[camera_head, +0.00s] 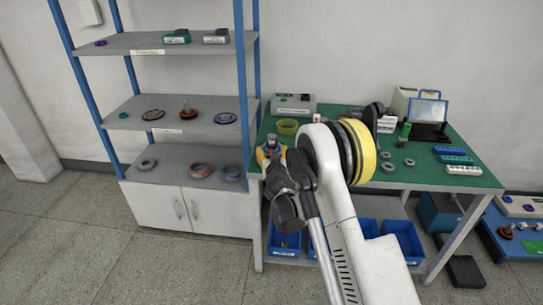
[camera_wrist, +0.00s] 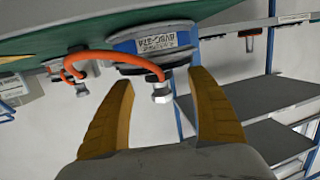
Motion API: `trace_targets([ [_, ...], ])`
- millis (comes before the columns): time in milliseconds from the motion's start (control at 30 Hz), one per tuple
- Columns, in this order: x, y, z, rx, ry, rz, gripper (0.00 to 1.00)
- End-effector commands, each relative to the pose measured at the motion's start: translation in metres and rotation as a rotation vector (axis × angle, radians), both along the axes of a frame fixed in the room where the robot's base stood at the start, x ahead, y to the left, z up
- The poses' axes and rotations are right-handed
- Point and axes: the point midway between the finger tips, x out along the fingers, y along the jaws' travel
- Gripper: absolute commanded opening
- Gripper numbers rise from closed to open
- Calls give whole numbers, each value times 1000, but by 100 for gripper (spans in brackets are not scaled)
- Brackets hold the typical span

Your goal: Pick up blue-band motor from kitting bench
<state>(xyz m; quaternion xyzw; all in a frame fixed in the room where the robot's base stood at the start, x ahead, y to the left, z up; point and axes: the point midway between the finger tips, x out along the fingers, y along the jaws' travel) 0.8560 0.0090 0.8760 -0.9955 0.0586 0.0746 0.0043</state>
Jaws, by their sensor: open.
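The blue-band motor (camera_wrist: 155,42) shows in the wrist view, which is turned upside down. It is a wide grey disc with a blue band, a white label, an orange cable (camera_wrist: 100,58) and a metal shaft end (camera_wrist: 162,92). It rests on the green bench top (camera_wrist: 60,40). My gripper (camera_wrist: 160,77) is open and empty, its two yellow fingers pointing at the motor. The shaft end shows between the fingertips; contact cannot be told. In the head view my gripper (camera_head: 267,150) is at the bench's left end, and I cannot make out the motor behind it.
A second part with a shaft (camera_wrist: 78,72) sits beside the motor. A yellow-green ring (camera_head: 288,127) and a grey box (camera_head: 295,104) stand close behind my gripper. A shelf rack (camera_head: 180,112) is to the left. Small rings (camera_head: 387,167) lie at the bench's right.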

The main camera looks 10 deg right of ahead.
Motion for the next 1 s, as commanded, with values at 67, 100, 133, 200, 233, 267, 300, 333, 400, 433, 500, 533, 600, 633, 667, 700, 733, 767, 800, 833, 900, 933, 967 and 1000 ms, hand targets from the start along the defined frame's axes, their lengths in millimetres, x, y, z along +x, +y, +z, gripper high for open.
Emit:
trace_targets([
  [67, 11, -4, -5, 2, 0, -1, 68],
  [100, 18, -5, -7, 1, 0, -1, 68],
  [133, 23, -6, -8, 1, 0, -1, 68],
  [200, 33, -7, -8, 1, 0, 0, 68],
  [233, 37, -8, -8, 1, 0, 0, 68],
  [267, 40, -8, -8, 1, 0, 0, 68],
  [300, 43, -8, -8, 0, 0, 0, 68],
  [333, 45, -8, -7, 0, 0, 0, 68],
  [400, 46, -9, -6, 0, 0, 0, 68],
  [433, 47, -9, -6, 0, 0, 0, 68],
  [500, 46, -9, -6, 0, 0, 0, 68],
  [533, 46, -9, -6, 0, 0, 0, 68],
  [600, 46, -9, -6, 0, 0, 0, 60],
  [633, 46, -9, -6, 0, 0, 0, 50],
  [667, 46, -9, -6, 0, 0, 0, 41],
  [700, 46, -9, -6, 0, 0, 0, 29],
  [733, 46, -9, -6, 0, 0, 0, 20],
  [767, 46, -9, -6, 0, 0, 0, 11],
  [800, 46, -9, -6, 0, 0, 0, 0],
  [833, 46, -8, -4, 0, -1, 2, 0],
  [900, 46, -8, -4, 0, -1, 2, 0],
  [933, 46, -8, -4, 0, -1, 2, 0],
  [967, 46, -8, -4, 0, -1, 1, 0],
  [1000, 46, -8, -5, 0, -1, 1, 0],
])
